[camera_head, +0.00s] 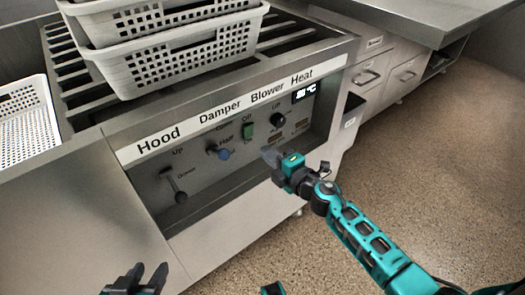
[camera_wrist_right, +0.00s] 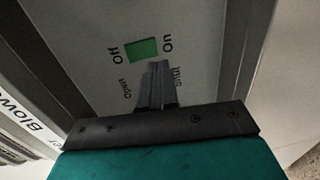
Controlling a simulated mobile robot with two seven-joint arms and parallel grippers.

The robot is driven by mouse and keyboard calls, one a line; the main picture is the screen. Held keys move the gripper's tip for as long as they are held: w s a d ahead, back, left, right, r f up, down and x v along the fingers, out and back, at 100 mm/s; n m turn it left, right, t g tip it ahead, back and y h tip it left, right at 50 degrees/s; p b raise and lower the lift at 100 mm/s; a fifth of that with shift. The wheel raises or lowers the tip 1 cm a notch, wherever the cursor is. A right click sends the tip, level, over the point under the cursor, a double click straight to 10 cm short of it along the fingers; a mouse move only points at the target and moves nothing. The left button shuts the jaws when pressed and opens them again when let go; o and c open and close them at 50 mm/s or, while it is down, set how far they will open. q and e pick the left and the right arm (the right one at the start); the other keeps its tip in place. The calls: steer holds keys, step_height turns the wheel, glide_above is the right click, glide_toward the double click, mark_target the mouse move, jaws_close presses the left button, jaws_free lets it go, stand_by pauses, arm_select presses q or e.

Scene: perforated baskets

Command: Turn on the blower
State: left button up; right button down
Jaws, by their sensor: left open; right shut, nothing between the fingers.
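The blower switch (camera_head: 248,132) is a small green rocker on the grey control panel, under the Blower label, with Off above it. In the right wrist view the green switch (camera_wrist_right: 142,50) sits between the words Off and On, just beyond my fingertips. My right gripper (camera_head: 270,154) is shut and empty, in front of the panel, below and right of the switch. Its fingers (camera_wrist_right: 157,68) point toward the switch; I cannot tell whether they touch the panel. My left gripper (camera_head: 138,278) is open and empty at the bottom left, away from the panel.
Stacked white perforated baskets (camera_head: 180,60) stand on the slatted top above. Another basket (camera_head: 28,120) is at left. The floor at right is clear.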

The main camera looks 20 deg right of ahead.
arm_select(q)
steer(key=shift+w+r, duration=0.1)
steer(key=shift+w, duration=0.25)
arm_select(e)
steer(key=s+d+f, duration=0.1)
steer(key=s+d, duration=0.2)
steer(key=s, duration=0.4)
steer(key=shift+s, duration=0.3)
